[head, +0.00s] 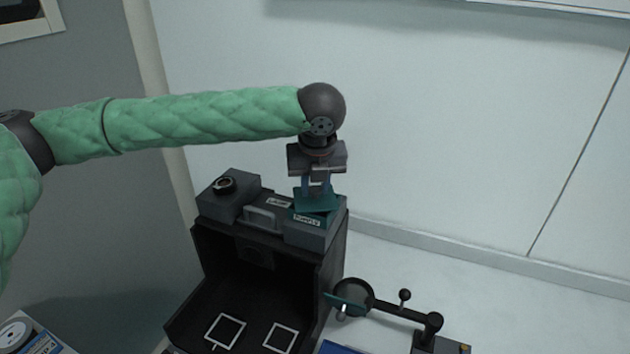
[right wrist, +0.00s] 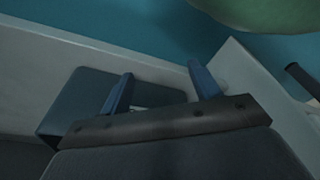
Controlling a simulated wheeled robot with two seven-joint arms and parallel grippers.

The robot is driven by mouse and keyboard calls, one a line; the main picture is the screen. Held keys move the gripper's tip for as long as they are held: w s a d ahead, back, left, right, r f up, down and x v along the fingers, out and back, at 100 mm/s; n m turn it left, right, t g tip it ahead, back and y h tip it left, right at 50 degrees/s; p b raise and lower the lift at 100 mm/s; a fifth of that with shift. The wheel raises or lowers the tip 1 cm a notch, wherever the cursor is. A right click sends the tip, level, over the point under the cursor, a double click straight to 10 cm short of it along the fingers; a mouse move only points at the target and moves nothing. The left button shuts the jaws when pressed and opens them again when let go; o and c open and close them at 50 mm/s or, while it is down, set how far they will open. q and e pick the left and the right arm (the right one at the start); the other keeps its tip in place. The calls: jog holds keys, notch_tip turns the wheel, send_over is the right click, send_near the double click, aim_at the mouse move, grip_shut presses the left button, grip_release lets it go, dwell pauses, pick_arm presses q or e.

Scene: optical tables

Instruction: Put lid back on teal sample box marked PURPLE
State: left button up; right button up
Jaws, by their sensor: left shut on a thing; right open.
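The teal sample box (head: 307,220), with a white label reading PURPLE, sits on top of the dark cabinet at its right end. My left gripper (head: 317,190) points down and is shut on the teal lid (head: 318,203). The lid is right over the box and looks slightly turned against it; I cannot tell whether it touches the rim. The lid and gripper hide the box's opening. My right gripper (right wrist: 162,90) is open and empty in the right wrist view, and is not seen in the head view.
The black cabinet (head: 334,262) has an open front with white square outlines on its floor. A jointed black arm (head: 400,313) stands lower right. A dark block (right wrist: 75,98) lies beyond my right fingers.

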dwell(0.4)
pick_arm(q)
jog(key=shift+p, duration=0.45)
dwell(0.3)
jog(key=shift+f+p, duration=0.15)
jog(key=shift+p, duration=1.2)
dwell(2.1)
dwell(0.3)
jog(key=o, duration=1.5)
jog(key=shift+o, duration=0.2)
jog(key=shift+r+p, duration=3.1)
jog(key=shift+r, duration=0.4)
